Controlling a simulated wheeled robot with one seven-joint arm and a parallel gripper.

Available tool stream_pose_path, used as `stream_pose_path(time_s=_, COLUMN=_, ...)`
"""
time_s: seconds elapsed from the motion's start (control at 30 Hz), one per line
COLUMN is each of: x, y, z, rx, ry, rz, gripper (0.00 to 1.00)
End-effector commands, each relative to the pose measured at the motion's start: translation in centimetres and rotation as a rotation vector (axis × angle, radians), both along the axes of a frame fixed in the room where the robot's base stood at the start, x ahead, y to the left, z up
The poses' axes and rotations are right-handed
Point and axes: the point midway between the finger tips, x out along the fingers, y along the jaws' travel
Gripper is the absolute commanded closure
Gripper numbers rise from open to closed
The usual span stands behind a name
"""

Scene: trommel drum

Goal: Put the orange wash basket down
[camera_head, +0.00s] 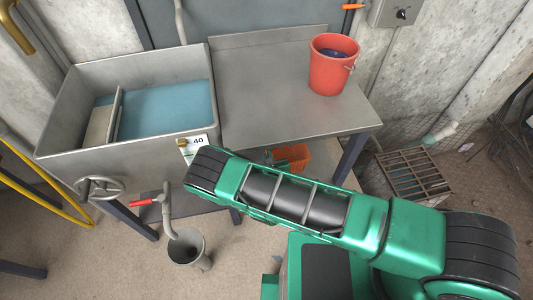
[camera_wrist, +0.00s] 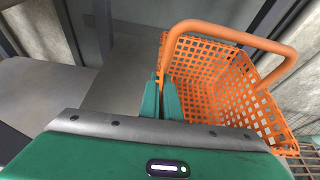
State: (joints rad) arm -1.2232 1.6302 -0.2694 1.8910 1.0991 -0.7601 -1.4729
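The orange wash basket (camera_head: 293,155) shows partly in the head view, low in front of the steel table's edge and behind my arm. In the wrist view the basket (camera_wrist: 215,75) is large, with square holes in its walls and a thick handle arched across its top. My gripper (camera_wrist: 165,98) has its two green fingers close together at the basket's near left rim, shut on it. In the head view the gripper (camera_head: 279,160) is mostly hidden by my arm. The basket's underside is hidden, so I cannot tell whether it touches anything.
The steel table (camera_head: 262,92) carries a red bucket (camera_head: 331,68) and has clear space left of it. A sink (camera_head: 66,118) with bluish water adjoins it. A grey pail (camera_head: 188,250) stands on the floor below. A metal grate (camera_head: 415,174) lies right of the table.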

Motion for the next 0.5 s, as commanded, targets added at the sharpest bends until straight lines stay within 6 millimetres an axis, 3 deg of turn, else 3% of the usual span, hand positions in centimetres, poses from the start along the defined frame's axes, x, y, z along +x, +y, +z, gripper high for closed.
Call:
stream_pose_path(time_s=0.33, x=0.02, y=0.01, z=-0.26, rx=-0.001, ry=-0.001, rz=0.000, gripper=1.00)
stream_pose_path(time_s=0.43, x=0.00, y=0.01, z=-0.28, rx=0.000, ry=0.000, rz=0.000, gripper=0.78)
stream_pose_path(time_s=0.5, x=0.00, y=0.01, z=-0.27, rx=0.000, ry=0.000, rz=0.000, gripper=0.78)
